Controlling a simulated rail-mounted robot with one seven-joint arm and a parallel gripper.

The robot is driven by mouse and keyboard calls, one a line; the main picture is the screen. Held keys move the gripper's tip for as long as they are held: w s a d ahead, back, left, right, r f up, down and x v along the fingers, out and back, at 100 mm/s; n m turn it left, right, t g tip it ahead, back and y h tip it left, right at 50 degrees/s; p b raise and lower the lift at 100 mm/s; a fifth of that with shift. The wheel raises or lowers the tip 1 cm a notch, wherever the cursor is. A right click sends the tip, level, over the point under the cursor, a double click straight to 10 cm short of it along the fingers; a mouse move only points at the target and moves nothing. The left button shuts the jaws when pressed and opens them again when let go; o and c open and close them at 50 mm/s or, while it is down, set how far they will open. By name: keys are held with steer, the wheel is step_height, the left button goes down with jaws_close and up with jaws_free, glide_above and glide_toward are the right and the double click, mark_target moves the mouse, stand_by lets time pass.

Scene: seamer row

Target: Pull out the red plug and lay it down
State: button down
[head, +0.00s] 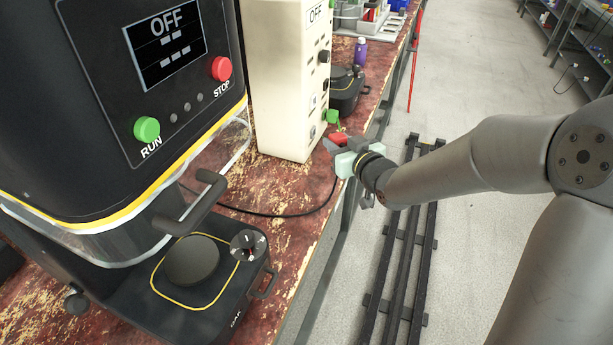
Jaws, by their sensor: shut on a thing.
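The red plug (338,138) is in the head view, close beside the lower part of the cream box (285,80), whose display reads OFF. My gripper (341,149) is shut on the red plug, above the edge of the worn red bench. The grey and pale green fingers partly hide the plug. I cannot tell whether its front end is clear of the box's face. A black cable (270,214) runs from below my gripper leftward across the bench. A green plug (332,117) sits at the box's face just behind the red one.
A black machine (150,110) with an OFF screen and RUN and STOP buttons stands at the left. A purple bottle (360,50) and a grey tray (375,26) are farther back. Some bare bench top (290,190) lies in front of the cream box.

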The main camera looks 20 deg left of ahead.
mark_target(303, 202)
steer(key=s+a+f+n+g, duration=0.1)
steer(key=a+f, duration=0.1)
steer(key=f, duration=0.1)
steer(key=s+a+f+n+g+y+b, duration=0.1)
steer(key=a+f, duration=0.1)
steer(key=a, duration=0.1)
steer(key=s+a+f+n+g+y+b, duration=0.1)
steer(key=s+a+f, duration=0.1)
steer(key=a+f, duration=0.1)
steer(key=shift+f, duration=0.3)
steer(key=shift+f+b, duration=2.7)
steer(key=shift+f, duration=0.75)
steer(key=c, duration=0.9)
jaws_free()
steer(key=shift+c, duration=0.2)
steer(key=b+v, duration=0.1)
steer(key=v, duration=1.6)
steer(key=shift+d+r, duration=0.2)
steer(key=shift+d, duration=0.05)
